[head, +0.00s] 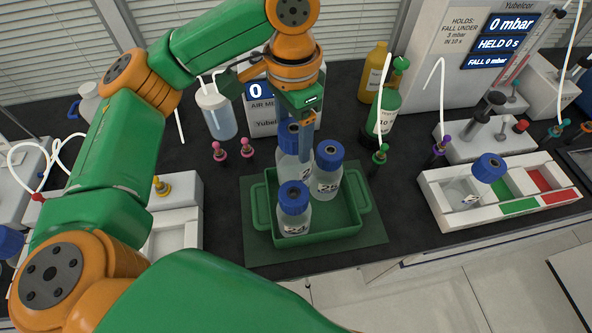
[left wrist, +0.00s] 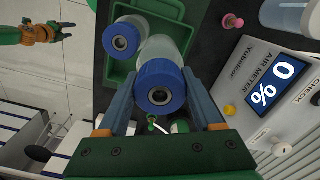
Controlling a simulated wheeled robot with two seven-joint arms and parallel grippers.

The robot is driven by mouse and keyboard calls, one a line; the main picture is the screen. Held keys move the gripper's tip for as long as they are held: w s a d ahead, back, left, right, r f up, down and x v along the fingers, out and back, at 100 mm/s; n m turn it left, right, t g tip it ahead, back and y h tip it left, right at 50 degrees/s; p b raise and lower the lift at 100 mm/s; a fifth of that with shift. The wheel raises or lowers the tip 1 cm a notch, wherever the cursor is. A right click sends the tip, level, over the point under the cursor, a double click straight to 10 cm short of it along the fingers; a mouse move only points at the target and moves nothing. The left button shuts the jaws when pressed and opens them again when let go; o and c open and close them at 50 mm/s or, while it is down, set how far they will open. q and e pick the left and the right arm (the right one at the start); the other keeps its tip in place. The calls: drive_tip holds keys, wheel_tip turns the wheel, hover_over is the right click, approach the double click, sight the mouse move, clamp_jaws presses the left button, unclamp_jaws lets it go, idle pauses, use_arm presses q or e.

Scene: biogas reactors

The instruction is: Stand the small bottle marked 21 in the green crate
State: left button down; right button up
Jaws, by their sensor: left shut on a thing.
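The green crate (head: 318,237) stands on a dark green mat on the bench. Two small blue-capped bottles stand in it, one at front left (head: 294,222) and one at right (head: 326,184); their label numbers are too small to read surely. My left gripper (head: 305,150) points down at the back of the crate, shut on a third blue-capped bottle (head: 290,168). The left wrist view shows this bottle's cap (left wrist: 160,86) between the fingers. Whether its base touches the crate floor is hidden. My right gripper (left wrist: 67,31) shows small in the left wrist view, fingers apart and empty.
A green bottle (head: 383,112), an air meter (head: 262,118) and a clear jar (head: 217,115) stand behind the crate. Small coloured valves stick up around it.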

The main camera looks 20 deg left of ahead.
sight(293, 120)
use_arm(q)
drive_tip(key=f, duration=0.5)
drive_tip(key=shift+w+a+f, duration=0.1)
drive_tip(key=shift+w+a, duration=0.05)
drive_tip(key=shift+w, duration=0.2)
drive_tip(key=f, duration=0.3)
drive_tip(key=shift+s, duration=0.2)
drive_tip(key=shift+w+f, duration=0.1)
drive_tip(key=shift+f, duration=0.2)
drive_tip(key=shift+c, duration=0.2)
unclamp_jaws()
drive_tip(key=shift+f, duration=0.1)
wheel_tip(293, 120, up, 12)
drive_tip(key=shift+r+p, duration=0.15)
drive_tip(key=shift+p, duration=0.3)
